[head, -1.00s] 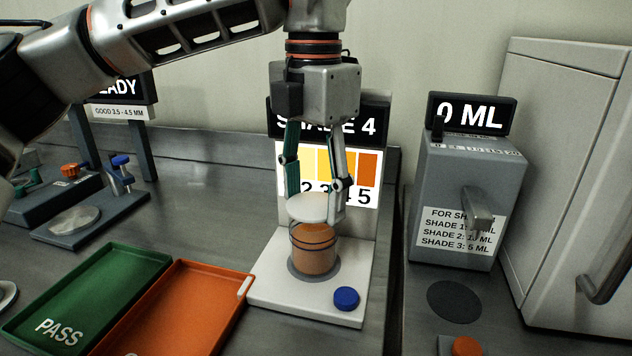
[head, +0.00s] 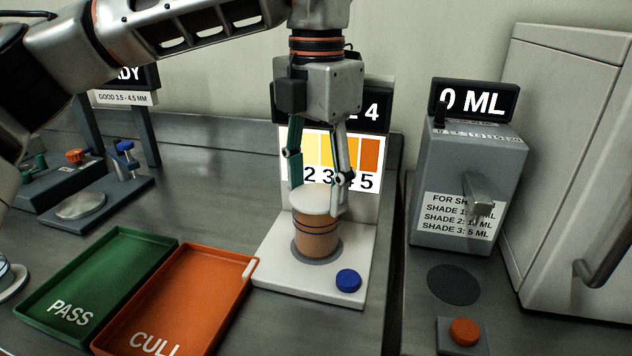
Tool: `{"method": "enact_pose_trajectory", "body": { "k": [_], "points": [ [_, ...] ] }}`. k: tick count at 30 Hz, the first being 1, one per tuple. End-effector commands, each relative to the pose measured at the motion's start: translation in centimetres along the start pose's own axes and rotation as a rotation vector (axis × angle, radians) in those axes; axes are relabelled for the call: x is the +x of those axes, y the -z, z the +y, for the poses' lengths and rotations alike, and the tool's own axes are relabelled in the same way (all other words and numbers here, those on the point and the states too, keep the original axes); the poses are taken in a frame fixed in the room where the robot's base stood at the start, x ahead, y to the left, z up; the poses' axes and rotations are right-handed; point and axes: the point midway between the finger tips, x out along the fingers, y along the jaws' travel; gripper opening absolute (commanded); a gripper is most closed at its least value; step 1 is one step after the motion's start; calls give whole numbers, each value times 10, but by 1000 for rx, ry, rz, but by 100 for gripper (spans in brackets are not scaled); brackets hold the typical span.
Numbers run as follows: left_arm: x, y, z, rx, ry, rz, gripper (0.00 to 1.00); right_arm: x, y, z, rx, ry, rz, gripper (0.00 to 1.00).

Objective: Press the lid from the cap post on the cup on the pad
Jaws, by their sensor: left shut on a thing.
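The white lid (head: 316,200) is on top of the orange-brown cup (head: 316,238), which has dark bands around it. The cup stands upright on the grey round pad (head: 300,254) of the white stand. My left gripper (head: 316,202) points down from above, its fingers on either side of the lid, shut on it. The lid sits level at the cup's rim; I cannot tell whether it is fully seated. The cap post is not recognisable in this view. My right gripper is not in view.
A blue button (head: 348,280) is at the stand's front right. A green PASS tray (head: 95,285) and an orange CULL tray (head: 180,300) lie to the left. A grey dispenser reading 0 ML (head: 465,190) stands to the right, with an orange button (head: 464,331) in front.

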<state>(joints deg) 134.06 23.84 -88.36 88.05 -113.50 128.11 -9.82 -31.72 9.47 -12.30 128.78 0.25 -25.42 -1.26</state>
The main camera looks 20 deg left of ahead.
Motion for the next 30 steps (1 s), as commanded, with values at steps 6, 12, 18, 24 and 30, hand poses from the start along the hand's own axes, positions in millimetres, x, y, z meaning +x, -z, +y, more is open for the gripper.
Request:
{"method": "enact_pose_trajectory", "body": {
  "k": [6, 12, 18, 24, 30],
  "points": [
    [0, 0, 0, 0, 0, 0, 43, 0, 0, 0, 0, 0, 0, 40],
    [2, 0, 0, 0, 0, 0, 43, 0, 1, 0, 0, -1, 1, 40],
    [4, 0, 0, 0, 0, 0, 43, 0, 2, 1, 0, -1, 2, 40],
    [4, 0, 0, 0, 0, 0, 57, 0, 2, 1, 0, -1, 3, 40],
    [4, 0, 0, 0, 0, 0, 72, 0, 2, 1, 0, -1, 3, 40]
  ]
}}
